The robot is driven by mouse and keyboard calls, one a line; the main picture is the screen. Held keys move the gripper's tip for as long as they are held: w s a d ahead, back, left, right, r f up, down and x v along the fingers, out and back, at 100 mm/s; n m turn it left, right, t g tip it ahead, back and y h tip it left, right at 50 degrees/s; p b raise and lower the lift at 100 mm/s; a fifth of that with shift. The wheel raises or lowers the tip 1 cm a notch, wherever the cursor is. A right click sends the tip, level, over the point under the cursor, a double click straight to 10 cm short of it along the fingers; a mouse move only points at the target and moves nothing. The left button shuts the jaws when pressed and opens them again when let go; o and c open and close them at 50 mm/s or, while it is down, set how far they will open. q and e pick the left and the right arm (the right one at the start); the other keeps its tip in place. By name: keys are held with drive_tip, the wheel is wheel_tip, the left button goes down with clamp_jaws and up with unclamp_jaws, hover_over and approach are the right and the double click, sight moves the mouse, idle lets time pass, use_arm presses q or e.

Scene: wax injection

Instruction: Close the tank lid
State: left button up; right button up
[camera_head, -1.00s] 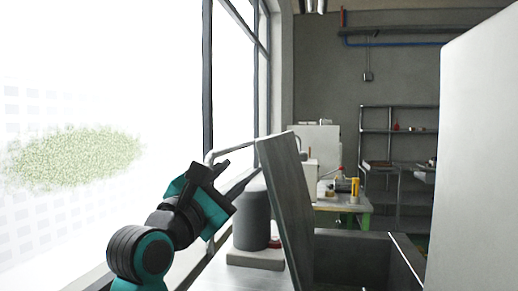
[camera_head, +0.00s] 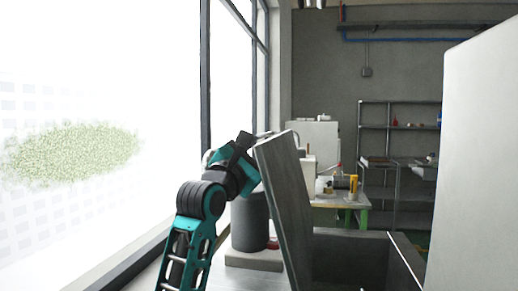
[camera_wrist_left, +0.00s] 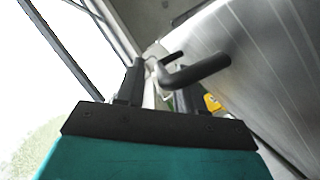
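The tank lid (camera_head: 280,200) is a grey metal slab standing tilted up at the left side of the open tank (camera_head: 350,260). In the left wrist view the lid (camera_wrist_left: 270,70) fills the right side, and its dark bar handle (camera_wrist_left: 205,68) juts out from its face. My left gripper (camera_head: 252,139) is by the lid's upper left edge, on its outer side. In the left wrist view the gripper (camera_wrist_left: 160,88) has its fingers apart, with the handle just ahead of them and overlapping the right finger. I cannot tell whether they touch. My right gripper is out of view.
A large pale panel (camera_head: 485,150) stands to the right of the tank. A dark grey cylinder (camera_head: 250,220) sits on a base behind my left arm. A window runs along the left. A worktable (camera_head: 335,200) and a shelf rack (camera_head: 395,130) stand at the back.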

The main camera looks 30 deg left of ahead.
use_arm(q)
drive_tip(key=shift+w+r, duration=0.1)
drive_tip(key=shift+w, duration=0.3)
clamp_jaws()
idle(0.4)
